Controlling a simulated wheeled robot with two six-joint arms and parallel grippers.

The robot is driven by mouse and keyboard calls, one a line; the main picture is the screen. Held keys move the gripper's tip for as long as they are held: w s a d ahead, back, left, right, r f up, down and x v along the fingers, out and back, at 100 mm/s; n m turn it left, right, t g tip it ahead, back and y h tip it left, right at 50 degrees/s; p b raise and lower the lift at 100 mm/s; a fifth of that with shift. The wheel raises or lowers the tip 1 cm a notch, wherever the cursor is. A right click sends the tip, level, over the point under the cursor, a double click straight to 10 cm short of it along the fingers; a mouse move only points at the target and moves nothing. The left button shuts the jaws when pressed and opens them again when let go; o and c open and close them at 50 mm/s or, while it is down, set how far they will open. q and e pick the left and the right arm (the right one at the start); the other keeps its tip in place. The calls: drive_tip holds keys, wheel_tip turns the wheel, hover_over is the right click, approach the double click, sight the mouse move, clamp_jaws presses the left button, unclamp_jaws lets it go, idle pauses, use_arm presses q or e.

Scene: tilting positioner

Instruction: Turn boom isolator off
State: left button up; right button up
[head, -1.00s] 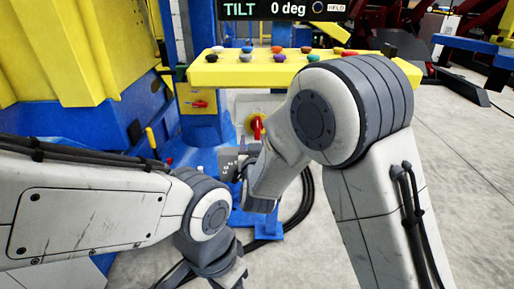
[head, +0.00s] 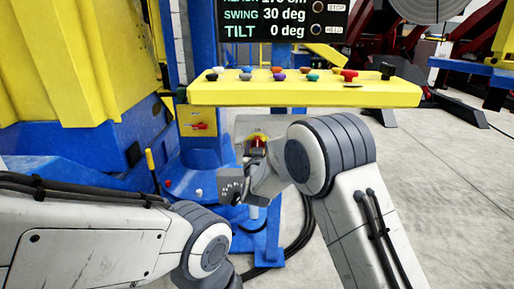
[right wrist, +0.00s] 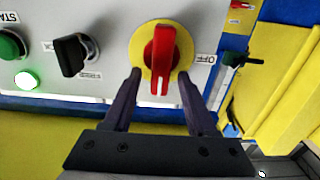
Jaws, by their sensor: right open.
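A red rotary handle on a round yellow plate (right wrist: 161,60) sits on a grey panel in the right wrist view, with an OFF label (right wrist: 203,60) to its right. The handle points up and down in that picture. In the head view the red handle (head: 257,141) is partly hidden behind my right wrist. My right gripper (right wrist: 161,80) is open, with one finger to each side of the handle's lower end; I cannot tell whether they touch it. No label naming the boom is legible. My left arm enters from the left, but its gripper is out of view.
The grey panel also has a black selector (right wrist: 72,54), a green button (right wrist: 10,46) and a lit green lamp (right wrist: 27,80). A yellow console (head: 300,94) with several coloured knobs overhangs the spot. A second red handle (head: 201,126) is on a yellow plate left. Cables lie on the floor.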

clamp_jaws()
idle(0.3)
drive_tip(key=n+p, duration=0.3)
drive_tip(key=shift+a+r+n, duration=0.1)
drive_tip(key=shift+a+n, duration=0.2)
drive_tip(key=n+p, duration=0.2)
drive_tip(key=n, duration=0.1)
drive_tip(key=a+f+n+p, duration=0.1)
drive_tip(key=n+p, duration=0.1)
drive_tip(key=n, duration=0.1)
drive_tip(key=n+p, duration=0.2)
drive_tip(key=n, duration=0.2)
drive_tip(key=shift+a+f, duration=0.15)
drive_tip(key=shift+f+n+p, duration=0.25)
drive_tip(key=shift+n+p, duration=0.15)
drive_tip(key=shift+n, duration=0.7)
drive_tip(key=shift+f+n+p, duration=0.2)
drive_tip(key=shift+n+p, duration=0.2)
drive_tip(key=shift+n, duration=0.7)
drive_tip(key=shift+a, duration=0.1)
